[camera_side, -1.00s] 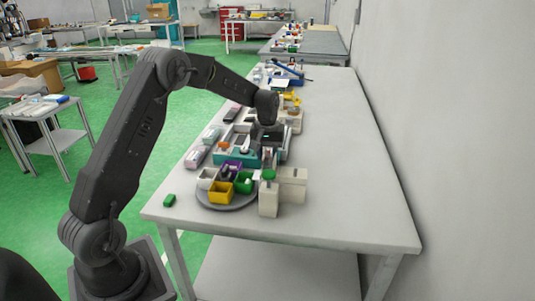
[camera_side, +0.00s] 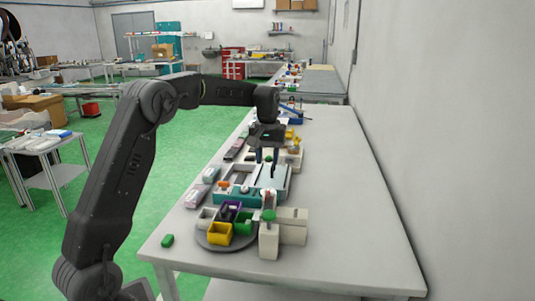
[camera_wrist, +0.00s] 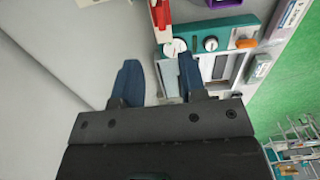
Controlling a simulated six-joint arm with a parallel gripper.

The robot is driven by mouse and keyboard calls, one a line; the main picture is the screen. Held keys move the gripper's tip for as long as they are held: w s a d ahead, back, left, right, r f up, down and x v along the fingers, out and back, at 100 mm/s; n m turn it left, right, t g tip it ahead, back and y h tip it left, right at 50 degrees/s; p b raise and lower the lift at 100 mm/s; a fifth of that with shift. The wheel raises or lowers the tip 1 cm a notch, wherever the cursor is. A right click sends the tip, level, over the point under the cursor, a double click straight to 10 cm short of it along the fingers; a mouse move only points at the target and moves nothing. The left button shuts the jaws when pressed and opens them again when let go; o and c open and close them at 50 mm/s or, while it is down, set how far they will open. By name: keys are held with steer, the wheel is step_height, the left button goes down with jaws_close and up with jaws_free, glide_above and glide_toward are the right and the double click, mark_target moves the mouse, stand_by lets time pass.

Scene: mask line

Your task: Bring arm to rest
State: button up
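My gripper (camera_side: 267,160) hangs pointing down above the middle of the long pale table (camera_side: 345,205) in the side view. In the wrist view its two blue fingers (camera_wrist: 158,75) stand apart with nothing held between them. Below it is a teal-fronted fixture (camera_side: 238,198) with a grey tray part. The fixture also shows in the wrist view (camera_wrist: 225,33), beyond the fingertips. I cannot tell the exact height of the gripper over it.
A round grey turntable (camera_side: 215,247) carries several coloured bins at the near end. White blocks, one with a green knob (camera_side: 268,215), stand beside it. The table's right side is clear, along the wall (camera_side: 440,120).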

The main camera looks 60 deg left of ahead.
steer(key=shift+r, duration=0.65)
steer(key=s+d+r+m+t, duration=0.35)
steer(key=s+d+r, duration=0.35)
steer(key=s+d, duration=0.55)
steer(key=s+d+f+m+t, duration=0.1)
steer(key=s+d, duration=0.3)
steer(key=s, duration=0.4)
steer(key=s+d+f+m+t, duration=0.1)
steer(key=s+d+f+m, duration=0.2)
steer(key=s, duration=0.4)
steer(key=shift+s+d+f+m, duration=0.3)
steer(key=shift+s+d+m, duration=0.1)
steer(key=shift+m, duration=0.35)
